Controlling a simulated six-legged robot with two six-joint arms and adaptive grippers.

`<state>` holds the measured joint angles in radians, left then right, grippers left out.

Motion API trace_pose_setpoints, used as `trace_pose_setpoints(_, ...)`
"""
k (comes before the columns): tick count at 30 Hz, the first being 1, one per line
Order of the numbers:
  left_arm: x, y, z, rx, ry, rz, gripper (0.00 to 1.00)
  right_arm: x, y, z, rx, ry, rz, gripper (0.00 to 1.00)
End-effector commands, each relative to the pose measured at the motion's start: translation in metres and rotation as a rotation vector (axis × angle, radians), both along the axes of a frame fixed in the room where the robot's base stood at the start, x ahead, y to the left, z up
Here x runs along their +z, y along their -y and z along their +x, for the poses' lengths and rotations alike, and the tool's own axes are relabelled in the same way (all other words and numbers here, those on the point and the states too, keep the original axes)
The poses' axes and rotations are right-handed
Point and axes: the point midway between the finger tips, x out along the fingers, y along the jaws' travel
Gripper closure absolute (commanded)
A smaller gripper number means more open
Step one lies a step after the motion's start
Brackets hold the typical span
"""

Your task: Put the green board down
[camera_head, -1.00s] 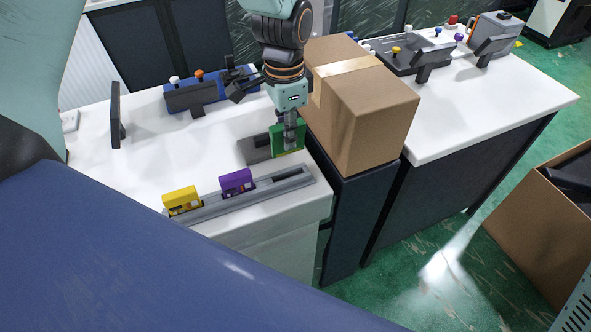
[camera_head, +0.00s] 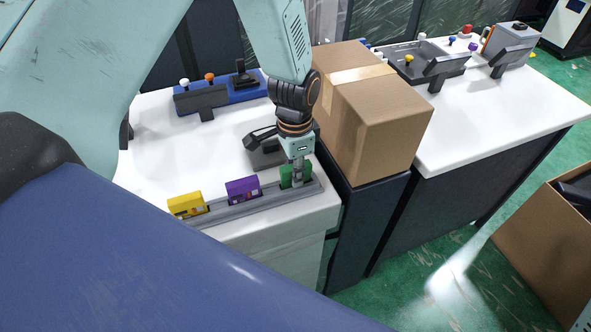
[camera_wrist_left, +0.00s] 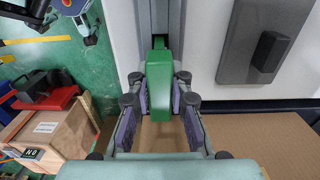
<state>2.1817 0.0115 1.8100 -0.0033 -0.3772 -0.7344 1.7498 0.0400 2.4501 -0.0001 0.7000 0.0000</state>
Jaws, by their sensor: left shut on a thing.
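The green board (camera_head: 287,178) is at the right end of a grey slotted rail (camera_head: 245,206) on the white table. My left gripper (camera_head: 297,178) is above it, pointing down, and is shut on it. In the left wrist view the green board (camera_wrist_left: 159,85) sits between the two finger pads, over the grey rail (camera_wrist_left: 160,18). The board's lower edge is at the rail; whether it is fully seated in the slot I cannot tell. A purple board (camera_head: 243,190) and a yellow board (camera_head: 186,205) stand upright in the same rail to the left. My right gripper is not in view.
A cardboard box (camera_head: 372,110) stands close on the right of my left gripper. A blue control panel (camera_head: 222,93) is at the table's back. A grey device (camera_head: 268,156) sits just behind the rail. Another white table (camera_head: 480,110) is at the right.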

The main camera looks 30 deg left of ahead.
Motion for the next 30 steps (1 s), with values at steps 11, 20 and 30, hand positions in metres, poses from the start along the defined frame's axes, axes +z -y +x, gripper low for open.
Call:
trace_pose_setpoints(11,-0.0037,0.0001,0.0029,0.0,0.003,0.0,1.0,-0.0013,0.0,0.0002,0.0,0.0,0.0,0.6)
trace_pose_setpoints(20,-0.0029,0.0001,0.0027,0.0,0.003,0.0,0.58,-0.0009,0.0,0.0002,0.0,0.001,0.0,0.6)
trace_pose_setpoints(30,0.0023,0.0001,0.003,0.0,0.004,0.0,0.58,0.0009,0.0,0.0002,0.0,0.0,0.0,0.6)
